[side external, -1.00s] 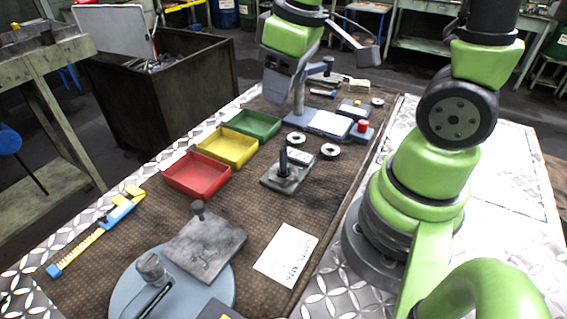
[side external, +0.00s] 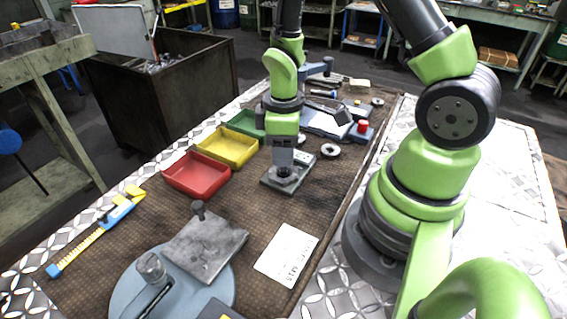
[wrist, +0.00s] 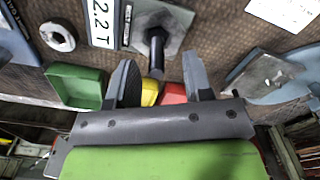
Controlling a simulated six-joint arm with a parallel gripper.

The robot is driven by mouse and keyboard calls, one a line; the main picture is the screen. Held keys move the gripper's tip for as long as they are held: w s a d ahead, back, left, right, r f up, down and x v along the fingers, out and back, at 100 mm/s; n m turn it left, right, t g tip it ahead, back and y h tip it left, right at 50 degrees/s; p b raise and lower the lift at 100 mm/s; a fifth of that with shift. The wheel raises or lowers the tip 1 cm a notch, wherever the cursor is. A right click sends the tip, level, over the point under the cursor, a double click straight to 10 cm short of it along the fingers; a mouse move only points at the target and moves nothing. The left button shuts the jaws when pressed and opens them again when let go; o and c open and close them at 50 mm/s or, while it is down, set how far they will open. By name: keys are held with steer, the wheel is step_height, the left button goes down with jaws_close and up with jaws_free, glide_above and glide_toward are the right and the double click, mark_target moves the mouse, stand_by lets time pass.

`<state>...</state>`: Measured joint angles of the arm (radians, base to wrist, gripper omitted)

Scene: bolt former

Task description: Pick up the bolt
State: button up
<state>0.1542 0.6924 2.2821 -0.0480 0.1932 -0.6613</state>
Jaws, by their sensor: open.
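The dark bolt (wrist: 155,50) stands upright on a small grey plate (wrist: 177,18) in the wrist view. My gripper (wrist: 158,64) is open, with one finger on each side of the bolt and a visible gap to each. In the side view my gripper (side external: 284,164) points straight down over the same plate (side external: 268,180). There it hides most or all of the bolt, so I cannot tell the exact height of the fingertips along it.
Red (side external: 197,176), yellow (side external: 229,147) and green (side external: 245,123) bins stand to the left. A ring (side external: 330,151) lies to the right. Nearer the camera are a round fixture (side external: 222,288) with a tilted plate, a white card (side external: 287,256) and a blue-yellow caliper (side external: 98,232).

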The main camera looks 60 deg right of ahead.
mark_target(283, 172)
steer(key=shift+w+d+f, duration=0.1)
steer(key=shift+d+f, duration=0.05)
steer(key=shift+f, duration=1.95)
jaws_close()
steer(key=shift+r, duration=0.1)
step_height(283, 172, up, 13)
steer(key=shift+f, duration=0.1)
